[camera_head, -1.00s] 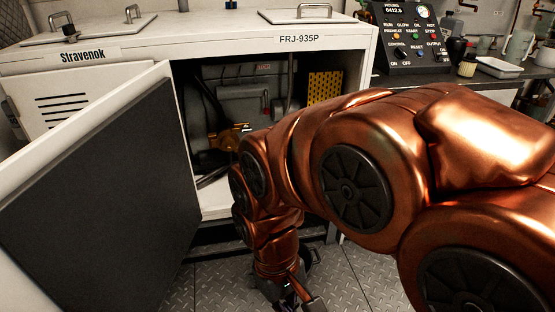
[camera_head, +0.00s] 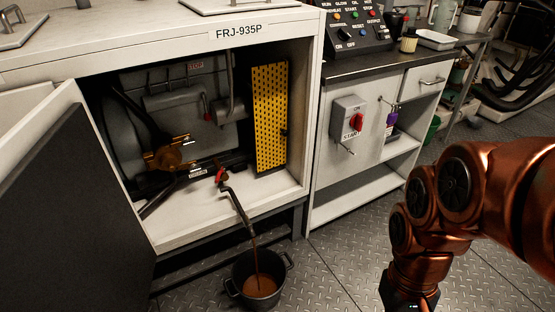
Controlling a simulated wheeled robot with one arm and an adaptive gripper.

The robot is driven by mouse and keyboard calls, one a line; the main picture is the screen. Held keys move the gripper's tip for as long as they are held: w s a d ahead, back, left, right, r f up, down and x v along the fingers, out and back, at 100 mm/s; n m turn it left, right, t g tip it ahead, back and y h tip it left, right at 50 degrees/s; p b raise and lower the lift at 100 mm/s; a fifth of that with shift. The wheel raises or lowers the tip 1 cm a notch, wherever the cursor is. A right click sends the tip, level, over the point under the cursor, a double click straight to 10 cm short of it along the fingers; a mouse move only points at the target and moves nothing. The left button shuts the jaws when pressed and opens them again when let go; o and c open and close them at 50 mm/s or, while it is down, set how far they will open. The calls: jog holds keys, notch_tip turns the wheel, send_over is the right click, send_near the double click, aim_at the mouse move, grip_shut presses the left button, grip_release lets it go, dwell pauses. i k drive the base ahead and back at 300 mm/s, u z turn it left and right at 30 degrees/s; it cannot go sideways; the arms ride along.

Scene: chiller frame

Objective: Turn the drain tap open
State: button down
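The drain tap (camera_head: 221,176) has a small red handle and sits low at the front of the open cabinet bay. A dark spout pipe (camera_head: 236,205) slopes down from it over the cabinet sill. A thin stream of brown liquid runs from the spout into a black two-handled pot (camera_head: 259,290) on the floor, which holds brown liquid. My gripper (camera_head: 409,304) is at the bottom edge, right of the pot and well away from the tap. Only its dark upper part shows; its fingers are cut off by the frame.
The open cabinet door (camera_head: 75,200) stands at the left. A yellow perforated panel (camera_head: 270,118) is inside the bay, right of the tap. A grey switch box with a red knob (camera_head: 356,122) is on the bench unit at the right. Checker-plate floor (camera_head: 340,265) lies clear between pot and arm.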

aim_at(222, 171)
jog(key=z, duration=0.4)
jog(key=i, duration=1.2)
jog(key=u, duration=3.5)
